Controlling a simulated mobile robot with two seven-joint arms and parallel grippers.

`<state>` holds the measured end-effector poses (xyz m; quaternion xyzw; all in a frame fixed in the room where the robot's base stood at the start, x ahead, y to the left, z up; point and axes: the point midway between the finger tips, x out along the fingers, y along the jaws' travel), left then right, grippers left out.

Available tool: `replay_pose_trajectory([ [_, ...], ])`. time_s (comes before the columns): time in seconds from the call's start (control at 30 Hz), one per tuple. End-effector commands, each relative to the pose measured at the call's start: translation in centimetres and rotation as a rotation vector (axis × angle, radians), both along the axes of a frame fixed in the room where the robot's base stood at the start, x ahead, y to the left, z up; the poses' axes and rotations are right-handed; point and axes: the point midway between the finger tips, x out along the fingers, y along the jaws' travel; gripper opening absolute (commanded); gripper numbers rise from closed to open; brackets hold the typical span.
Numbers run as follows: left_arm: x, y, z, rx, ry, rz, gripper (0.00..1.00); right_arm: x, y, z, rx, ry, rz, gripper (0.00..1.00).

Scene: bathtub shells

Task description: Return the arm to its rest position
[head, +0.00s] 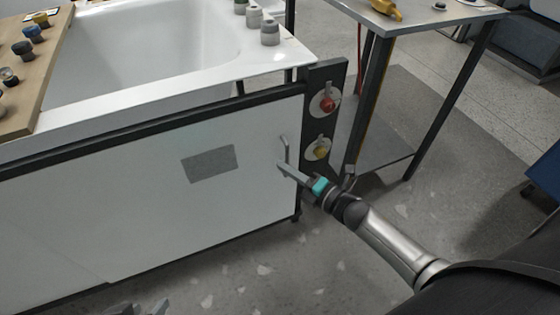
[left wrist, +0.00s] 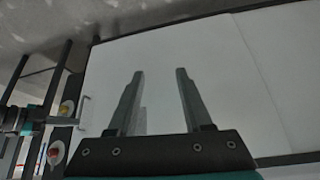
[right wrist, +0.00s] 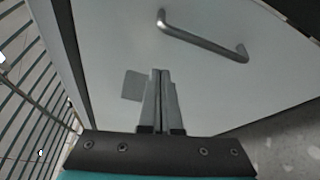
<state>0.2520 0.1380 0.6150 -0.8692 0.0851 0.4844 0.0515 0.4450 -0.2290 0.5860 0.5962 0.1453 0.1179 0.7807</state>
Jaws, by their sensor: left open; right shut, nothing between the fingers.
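My right gripper (head: 281,165) is shut and empty. It is in front of the white front panel (head: 130,210) of the tub stand, near the panel's metal handle (head: 285,150). In the right wrist view its fingers (right wrist: 161,75) are together, pointing at the panel, with the handle (right wrist: 205,42) beyond and to the right, not between them. My left gripper (head: 140,309) only just shows at the bottom edge of the head view. In the left wrist view its fingers (left wrist: 158,75) are spread and empty, facing the white panel (left wrist: 215,70).
A red knob (head: 328,104) and a yellow knob (head: 320,153) sit on the dark post right of the panel. The white tub (head: 215,75) carries several grey jars (head: 269,33). A wooden board (head: 45,60) lies at left. A side table (head: 420,12) stands at right.

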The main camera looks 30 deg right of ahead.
Motion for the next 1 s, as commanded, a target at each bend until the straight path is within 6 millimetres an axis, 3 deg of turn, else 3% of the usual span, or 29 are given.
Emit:
replay_pose_trajectory([
  [0.13, -1.1, 1.1, 0.5, 0.032, 0.083, 0.02, 0.5, -1.7, -0.6, 0.2, 0.0, 0.004, -0.001, 0.0],
  [0.4, -1.5, 1.6, -1.5, 0.051, 0.156, 0.029, 0.5, -5.1, -1.9, 0.6, 0.002, 0.001, 0.0, 0.0],
  [0.83, -1.5, 1.5, -2.2, 0.051, 0.16, 0.028, 0.5, -5.7, -2.1, 0.5, 0.009, 0.007, -0.009, 0.0],
  [1.0, -1.5, 1.5, -2.2, 0.051, 0.16, 0.028, 0.5, -5.1, -1.9, 0.5, 0.108, 0.087, -0.106, 0.0],
])
